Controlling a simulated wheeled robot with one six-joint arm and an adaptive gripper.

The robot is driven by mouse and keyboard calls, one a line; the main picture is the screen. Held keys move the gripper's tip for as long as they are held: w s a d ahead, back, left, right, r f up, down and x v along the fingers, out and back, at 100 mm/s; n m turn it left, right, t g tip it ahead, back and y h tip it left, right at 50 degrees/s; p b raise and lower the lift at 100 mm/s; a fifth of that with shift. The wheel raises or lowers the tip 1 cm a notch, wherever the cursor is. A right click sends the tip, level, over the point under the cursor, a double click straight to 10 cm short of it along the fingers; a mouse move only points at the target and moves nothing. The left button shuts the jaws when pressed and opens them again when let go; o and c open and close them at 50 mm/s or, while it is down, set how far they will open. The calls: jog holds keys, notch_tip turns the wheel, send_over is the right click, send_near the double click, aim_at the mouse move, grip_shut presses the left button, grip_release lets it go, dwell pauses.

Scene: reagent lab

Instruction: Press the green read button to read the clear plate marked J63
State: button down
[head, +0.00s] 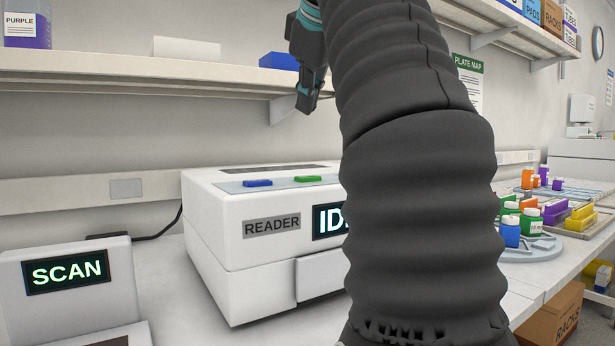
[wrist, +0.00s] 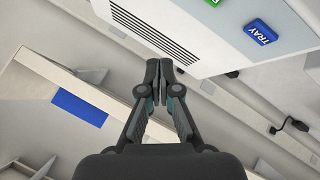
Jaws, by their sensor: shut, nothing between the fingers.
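The white reader (head: 230,270) stands on the bench, with a blue button (head: 257,183) and a green button (head: 308,178) on its top. Its lit display (head: 328,221) shows "ID", the rest hidden behind my arm. In the wrist view the blue button (wrist: 260,32) reads TRAY and the green button (wrist: 211,2) is cut off by the top edge. My gripper (head: 307,108) is shut and empty, well above the reader's back part, apart from both buttons. It also shows in the wrist view (wrist: 161,66). I see no plate marked J63.
A shelf (head: 140,66) runs along the wall, with a blue box (head: 279,61) near my gripper. A SCAN device (head: 68,272) stands left of the reader. Several coloured bottles and racks, including a blue-bodied bottle (head: 510,232), stand at the right.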

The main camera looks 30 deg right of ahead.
aim_at(308, 177)
jog(key=shift+f, duration=1.7)
notch_tip(308, 177, down, 5)
jog(key=b, duration=0.4)
jog(key=shift+b, duration=0.3)
jog(key=shift+f, duration=0.35)
jog(key=shift+f+b, duration=0.4)
dwell(0.8)
jog(key=shift+r, duration=0.15)
jog(key=shift+r+p, duration=0.65)
jog(key=shift+p, duration=0.25)
jog(key=shift+r, duration=0.1)
